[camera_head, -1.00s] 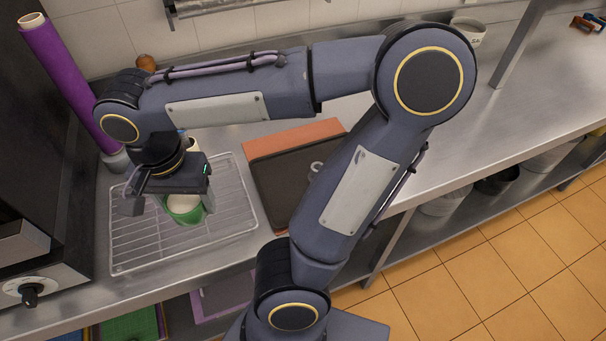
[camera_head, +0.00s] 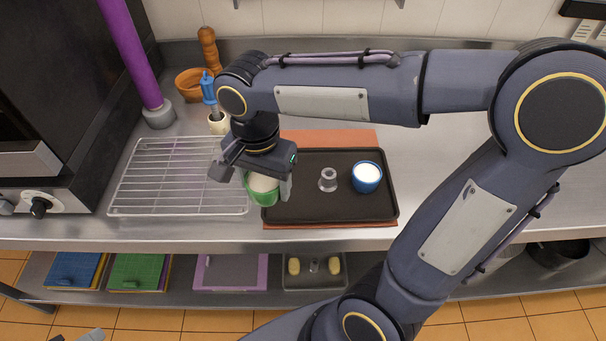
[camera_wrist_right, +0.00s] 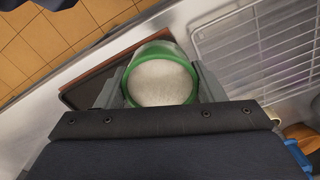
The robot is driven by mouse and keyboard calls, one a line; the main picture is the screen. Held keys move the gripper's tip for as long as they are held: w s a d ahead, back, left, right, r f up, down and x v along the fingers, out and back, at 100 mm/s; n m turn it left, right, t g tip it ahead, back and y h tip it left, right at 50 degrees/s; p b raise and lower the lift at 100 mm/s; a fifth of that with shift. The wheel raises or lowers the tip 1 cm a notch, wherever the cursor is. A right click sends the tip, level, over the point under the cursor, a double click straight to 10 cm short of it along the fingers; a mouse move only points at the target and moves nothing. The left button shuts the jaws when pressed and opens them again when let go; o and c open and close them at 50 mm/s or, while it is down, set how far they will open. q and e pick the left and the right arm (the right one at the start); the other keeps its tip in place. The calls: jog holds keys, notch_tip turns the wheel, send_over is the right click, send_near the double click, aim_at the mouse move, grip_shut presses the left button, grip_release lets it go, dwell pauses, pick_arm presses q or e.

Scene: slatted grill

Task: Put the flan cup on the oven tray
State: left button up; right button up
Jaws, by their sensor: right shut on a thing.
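The green flan cup (camera_head: 262,190) with pale filling is held between the fingers of my right gripper (camera_head: 262,178). In the right wrist view the cup (camera_wrist_right: 162,82) sits upright between both fingers, with its green rim showing. The dark oven tray (camera_head: 335,208) lies on the counter. In the head view the cup overlaps the tray's left edge; its height above the tray is hard to tell. In the wrist view part of the tray (camera_wrist_right: 85,93) shows behind the left finger.
A blue cup with white filling (camera_head: 366,177) and a small grey metal piece (camera_head: 328,180) stand on the tray. A reddish board (camera_head: 330,138) lies under it. A wire rack (camera_head: 178,178) is left of the tray. The tray's front right is clear.

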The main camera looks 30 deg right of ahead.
jog(key=w+d+f, duration=0.2)
jog(key=d, duration=0.1)
jog(key=w+d+f+p, duration=0.1)
jog(key=w+d+f, duration=0.1)
jog(key=f, duration=0.1)
jog(key=w+d+f, duration=0.2)
jog(key=d+f, duration=0.1)
jog(key=shift+w+d+p, duration=0.25)
jog(key=shift+d+p, duration=0.05)
jog(key=f, duration=0.3)
jog(key=shift+w+d+f, duration=0.25)
jog(key=shift+f, duration=0.15)
jog(key=shift+f, duration=0.2)
jog(key=o, duration=0.7)
jog(key=shift+o, duration=0.6)
